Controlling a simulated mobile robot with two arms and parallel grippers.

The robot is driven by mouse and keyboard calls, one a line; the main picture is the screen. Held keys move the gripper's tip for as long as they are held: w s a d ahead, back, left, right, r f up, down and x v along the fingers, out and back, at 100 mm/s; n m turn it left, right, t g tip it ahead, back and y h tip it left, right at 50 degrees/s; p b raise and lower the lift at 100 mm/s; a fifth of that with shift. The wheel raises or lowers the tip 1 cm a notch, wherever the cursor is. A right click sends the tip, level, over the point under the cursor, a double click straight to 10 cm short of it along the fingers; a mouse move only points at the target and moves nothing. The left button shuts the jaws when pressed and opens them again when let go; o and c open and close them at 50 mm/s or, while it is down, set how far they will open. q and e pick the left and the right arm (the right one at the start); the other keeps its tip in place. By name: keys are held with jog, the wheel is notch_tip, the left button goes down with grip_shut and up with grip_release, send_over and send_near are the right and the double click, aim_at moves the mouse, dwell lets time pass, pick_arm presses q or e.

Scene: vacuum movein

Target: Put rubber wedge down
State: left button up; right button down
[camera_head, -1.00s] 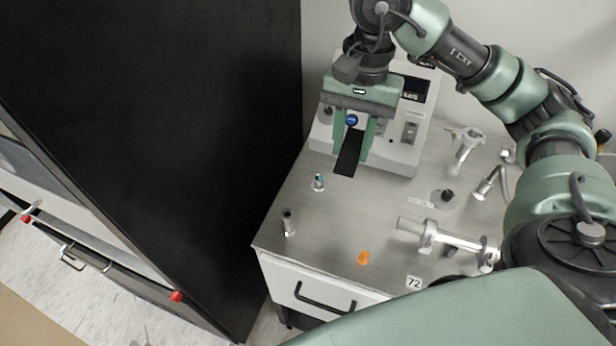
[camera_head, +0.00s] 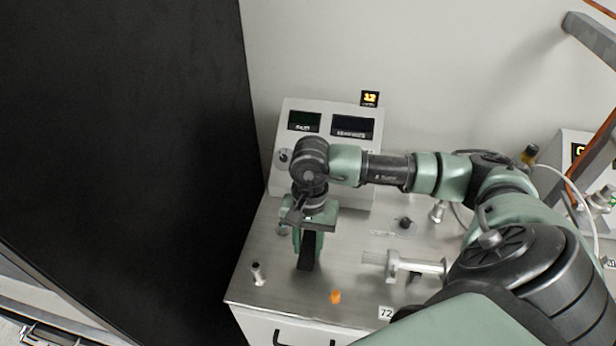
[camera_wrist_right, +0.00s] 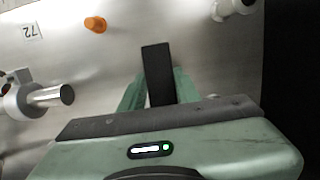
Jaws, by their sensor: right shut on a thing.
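The rubber wedge (camera_head: 307,256) is a black tapered strip. My right gripper (camera_head: 308,238) is shut on it and points down over the metal bench top (camera_head: 345,245). In the right wrist view the wedge (camera_wrist_right: 157,72) sticks out between the green fingers of the gripper (camera_wrist_right: 158,95). Its free end is over the bench; I cannot tell whether it touches the surface. My left gripper is not in view.
An orange cone-like piece (camera_head: 335,297) lies near the front edge. A small metal fitting (camera_head: 257,274) stands at the left, and a metal pipe fitting (camera_head: 412,264) lies at the right. A grey instrument (camera_head: 285,117) stands behind. The bench around the wedge is clear.

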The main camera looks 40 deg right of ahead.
jog(key=shift+f, duration=1)
jog(key=shift+f, duration=0.2)
jog(key=c, duration=1)
grip_release()
jog(key=shift+r, duration=0.1)
